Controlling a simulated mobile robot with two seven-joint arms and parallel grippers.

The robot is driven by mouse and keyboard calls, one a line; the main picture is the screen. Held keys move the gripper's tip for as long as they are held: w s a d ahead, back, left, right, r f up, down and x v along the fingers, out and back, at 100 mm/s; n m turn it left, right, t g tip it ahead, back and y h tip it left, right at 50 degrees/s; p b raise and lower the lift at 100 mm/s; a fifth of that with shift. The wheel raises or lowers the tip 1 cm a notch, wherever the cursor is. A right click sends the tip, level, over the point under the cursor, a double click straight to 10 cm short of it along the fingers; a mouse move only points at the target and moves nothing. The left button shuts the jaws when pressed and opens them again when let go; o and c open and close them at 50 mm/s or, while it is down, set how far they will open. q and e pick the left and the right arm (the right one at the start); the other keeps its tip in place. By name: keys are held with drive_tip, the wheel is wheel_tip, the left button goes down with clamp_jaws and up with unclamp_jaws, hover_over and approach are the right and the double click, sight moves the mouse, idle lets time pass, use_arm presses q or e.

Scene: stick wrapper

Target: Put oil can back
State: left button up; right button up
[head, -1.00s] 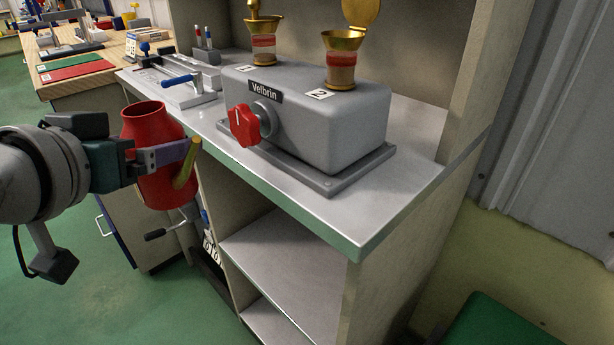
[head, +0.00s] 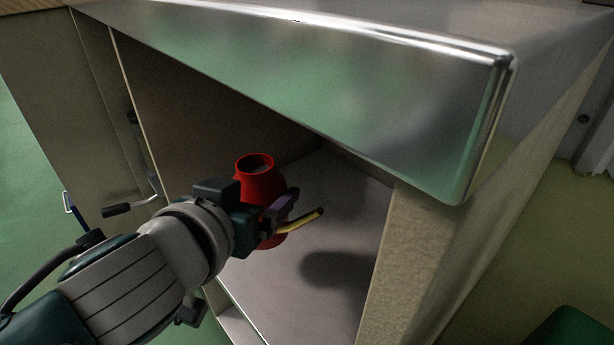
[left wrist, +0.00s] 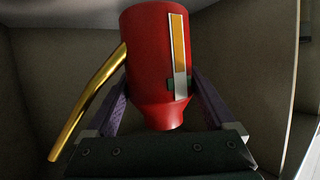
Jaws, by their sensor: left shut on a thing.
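The red oil can (head: 259,180) is in my left gripper (head: 285,212), inside the open shelf compartment under the bench top. Its open top shows in the head view, and its yellow spout (head: 303,220) points to the right. In the left wrist view the red can body (left wrist: 148,60) sits between the two purple fingers, with the brass spout (left wrist: 88,105) at the left and a yellow strip on its side. The can appears held above the shelf floor (head: 290,265), where a dark shadow lies to its right. My right gripper is not in view.
The bench top's metal front edge (head: 330,95) runs above the arm. The compartment's right upright panel (head: 410,260) stands right of the can. A crank handle (head: 130,207) sticks out at the left. The shelf floor right of the can is clear.

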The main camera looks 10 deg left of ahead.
use_arm(q)
drive_tip(key=f, duration=0.1)
drive_tip(key=f+b, duration=0.1)
drive_tip(key=f, duration=0.1)
drive_tip(key=shift+s+f+b, duration=0.3)
wheel_tip(320, 180, down, 4)
drive_tip(key=b, duration=0.3)
drive_tip(key=shift+r, duration=0.1)
drive_tip(key=shift+w, duration=0.1)
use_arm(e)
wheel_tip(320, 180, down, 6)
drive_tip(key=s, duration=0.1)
